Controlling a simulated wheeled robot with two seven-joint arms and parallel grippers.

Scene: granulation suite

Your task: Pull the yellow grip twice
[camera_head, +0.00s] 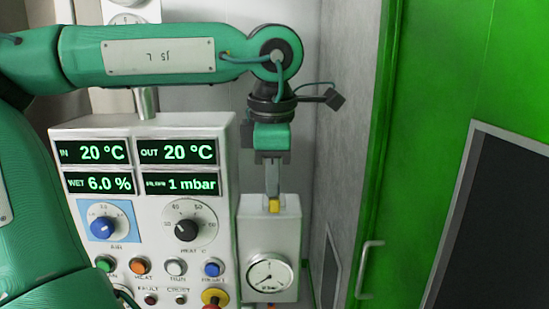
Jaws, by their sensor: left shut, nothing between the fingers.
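A small yellow piece (274,206), which looks like the yellow grip, shows at the top of a white box with a round gauge (269,274). My left gripper (273,194) points down from above, its fingers shut together with nothing held. Its fingertips overlap the top of the yellow piece in the picture; I cannot tell whether they touch it. My right gripper is out of view.
A control panel (122,210) with green displays, knobs and buttons stands left of the box. A red and yellow stop button (214,298) sits low on it. A green door (400,150) with a metal handle (367,268) is to the right.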

